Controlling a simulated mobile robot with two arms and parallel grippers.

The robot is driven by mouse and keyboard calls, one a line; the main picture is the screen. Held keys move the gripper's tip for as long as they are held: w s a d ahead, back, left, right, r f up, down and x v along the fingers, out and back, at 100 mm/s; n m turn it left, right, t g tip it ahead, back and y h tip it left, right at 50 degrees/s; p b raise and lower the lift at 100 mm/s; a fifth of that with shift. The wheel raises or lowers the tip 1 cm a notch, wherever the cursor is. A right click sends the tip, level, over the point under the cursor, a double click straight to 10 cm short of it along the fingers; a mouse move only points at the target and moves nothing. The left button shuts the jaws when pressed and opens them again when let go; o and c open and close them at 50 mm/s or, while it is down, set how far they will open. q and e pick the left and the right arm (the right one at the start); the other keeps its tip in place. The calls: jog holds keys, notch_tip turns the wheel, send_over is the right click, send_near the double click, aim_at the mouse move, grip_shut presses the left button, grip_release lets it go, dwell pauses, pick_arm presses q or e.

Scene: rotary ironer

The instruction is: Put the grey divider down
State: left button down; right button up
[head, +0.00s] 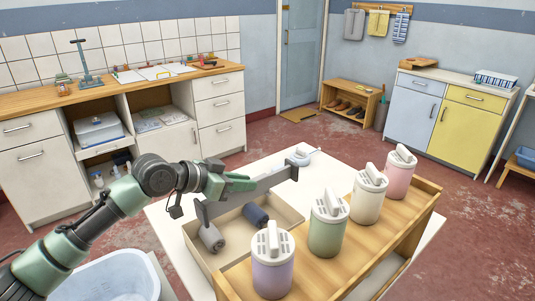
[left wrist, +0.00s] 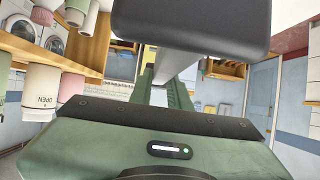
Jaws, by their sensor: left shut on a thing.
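The grey divider (head: 275,182) is a long flat bar with downturned ends, seen in the head view over the beige open box (head: 285,212). My left gripper (head: 241,183) is shut on it near its middle. The divider looks level and slants across the box's far side; I cannot tell whether it touches the box. In the left wrist view the divider (left wrist: 176,64) runs away between the green fingers, and its near end looks like the large grey block at the top. A grey roll (head: 211,237) and a dark blue roll (head: 255,215) lie in the box. My right gripper is out of view.
Lidded canisters in lilac (head: 272,278), green (head: 328,237), cream (head: 367,205) and pink (head: 399,178) stand along a wooden shelf right of the box. A white lidded object (head: 303,156) sits behind. A pale tub (head: 112,280) is at the lower left.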

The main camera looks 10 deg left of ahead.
pick_arm(q)
jog(key=s+a+f+m, duration=0.1)
jog(key=s+a+f, duration=0.1)
jog(key=s, duration=0.9)
jog(key=s+a+f+g+h+p, duration=0.1)
jog(key=s+a+f, duration=0.1)
jog(key=s, duration=1)
jog(key=shift+s+a+f+m, duration=0.3)
jog(key=shift+a+f+m, duration=0.1)
jog(key=shift+a, duration=0.45)
